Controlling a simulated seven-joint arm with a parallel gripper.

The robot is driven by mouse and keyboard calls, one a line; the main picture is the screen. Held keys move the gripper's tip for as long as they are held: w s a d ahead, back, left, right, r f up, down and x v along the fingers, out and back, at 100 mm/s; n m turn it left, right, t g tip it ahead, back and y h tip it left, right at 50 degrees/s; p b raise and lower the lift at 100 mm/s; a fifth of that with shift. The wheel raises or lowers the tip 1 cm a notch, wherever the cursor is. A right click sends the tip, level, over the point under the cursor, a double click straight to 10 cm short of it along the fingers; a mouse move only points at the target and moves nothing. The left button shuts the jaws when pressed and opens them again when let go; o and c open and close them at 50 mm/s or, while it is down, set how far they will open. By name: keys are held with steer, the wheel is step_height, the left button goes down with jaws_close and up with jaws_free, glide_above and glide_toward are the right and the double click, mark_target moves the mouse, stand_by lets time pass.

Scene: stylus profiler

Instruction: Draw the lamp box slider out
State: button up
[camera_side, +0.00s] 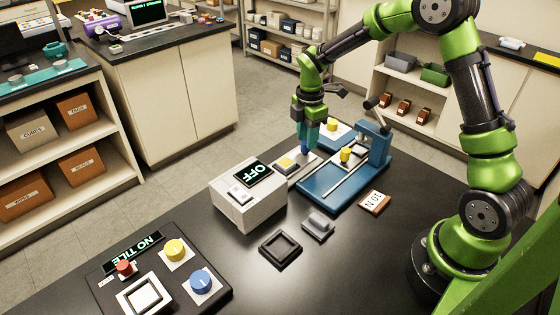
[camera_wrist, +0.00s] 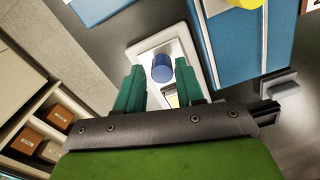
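The lamp box (camera_side: 248,203) is a white box with a display reading OFF, left of the middle of the table in the side view. Its pale slider (camera_side: 302,165) extends from the box's right side and carries a yellow piece (camera_side: 285,163). A blue cylindrical knob (camera_wrist: 161,68) stands on the slider's outer end. My gripper (camera_wrist: 160,70), with teal fingers, points down over the knob. In the wrist view the fingers are apart, with the knob between them and gaps seen on both sides. I cannot tell how far down the fingers reach around it.
A blue profiler stand (camera_side: 345,180) with a yellow knob is close right of the slider. A dark square frame (camera_side: 280,248), a grey block (camera_side: 318,225) and an N-01 tag (camera_side: 374,202) lie in front. A control panel (camera_side: 158,275) reads NO TILE.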

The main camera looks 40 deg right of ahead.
step_height(320, 180, up, 15)
steer(key=shift+r, duration=0.15)
stand_by(0.6)
steer(key=s+a+r+m+t+y, duration=0.1)
steer(key=s+a+m+t, duration=0.2)
steer(key=s+m, duration=0.6)
steer(key=s+a+r+m+t+y, duration=0.1)
steer(key=s+a+m+t, duration=0.3)
steer(key=s+m, duration=0.6)
steer(key=shift+s+a+r, duration=0.65)
steer(key=shift+s+a, duration=0.05)
steer(key=shift+a, duration=0.45)
